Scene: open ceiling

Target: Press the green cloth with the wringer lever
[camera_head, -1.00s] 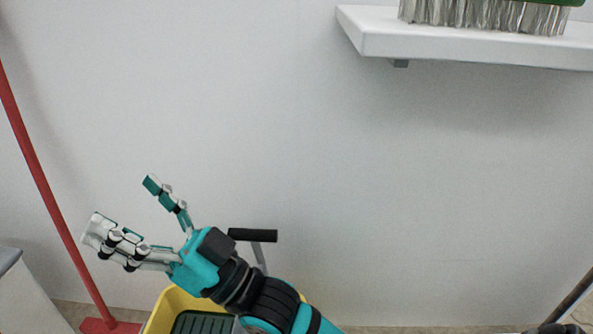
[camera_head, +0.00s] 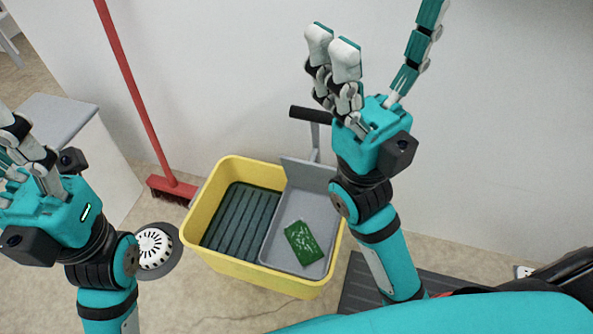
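The green cloth (camera_head: 304,243), speckled with white, lies flat in the grey wringer tray (camera_head: 279,226) in the right half of the yellow bucket (camera_head: 213,258). The wringer lever has a black handle (camera_head: 309,114) on a grey shaft (camera_head: 315,142) behind the tray. My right gripper (camera_head: 382,25) is open and empty, its fingers spread and pointing up, above and right of the handle in the picture. I cannot tell whether it touches the handle. My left gripper (camera_head: 18,150) is at the left edge, left of the bucket. Its fingers are partly cut off.
A red broom (camera_head: 134,88) leans on the wall behind the bucket. A round white-and-grey drain-like thing (camera_head: 153,250) is on the floor left of the bucket. A grey-topped cabinet (camera_head: 55,112) stands at left. A dark mat (camera_head: 361,289) lies at right.

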